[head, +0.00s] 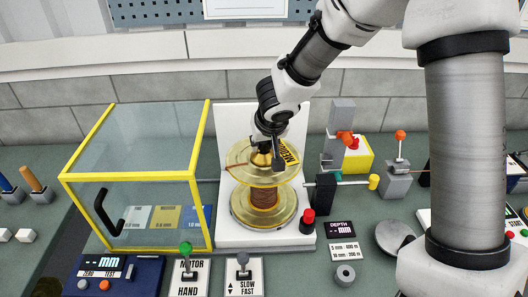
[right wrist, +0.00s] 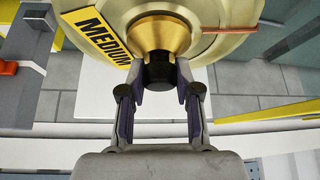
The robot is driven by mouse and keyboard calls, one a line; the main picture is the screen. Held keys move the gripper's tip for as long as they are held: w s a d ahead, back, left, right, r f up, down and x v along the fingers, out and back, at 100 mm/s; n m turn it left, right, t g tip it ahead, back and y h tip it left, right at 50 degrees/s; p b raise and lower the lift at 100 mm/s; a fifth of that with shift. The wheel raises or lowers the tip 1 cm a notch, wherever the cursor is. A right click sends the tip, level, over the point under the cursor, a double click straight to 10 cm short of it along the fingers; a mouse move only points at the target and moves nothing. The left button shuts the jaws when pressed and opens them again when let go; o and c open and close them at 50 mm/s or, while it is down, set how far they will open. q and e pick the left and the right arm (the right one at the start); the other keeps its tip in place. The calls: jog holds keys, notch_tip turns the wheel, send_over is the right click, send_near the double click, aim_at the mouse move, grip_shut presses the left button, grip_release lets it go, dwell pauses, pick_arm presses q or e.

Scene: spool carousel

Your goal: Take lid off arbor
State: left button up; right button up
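The lid is a brass cone (right wrist: 157,32) with a dark knob (right wrist: 158,72), and it shows in the right wrist view beside a yellow tag reading MEDIUM (right wrist: 110,38). My right gripper (right wrist: 159,78) has one finger on each side of the knob, and both appear to touch it. In the head view my right gripper (head: 272,150) comes down from above over the pale gold disc (head: 245,175), and it partly hides the lid. Copper winding (head: 264,196) shows under the disc, above a gold round base (head: 243,212). I cannot tell whether the lid is seated or lifted. My left gripper is out of view.
A clear box with a yellow frame (head: 126,176) stands close on the left. Levers (head: 186,262) and a dark blue panel (head: 112,277) lie in front.

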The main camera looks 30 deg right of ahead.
jog(key=shift+f, duration=0.1)
grip_shut()
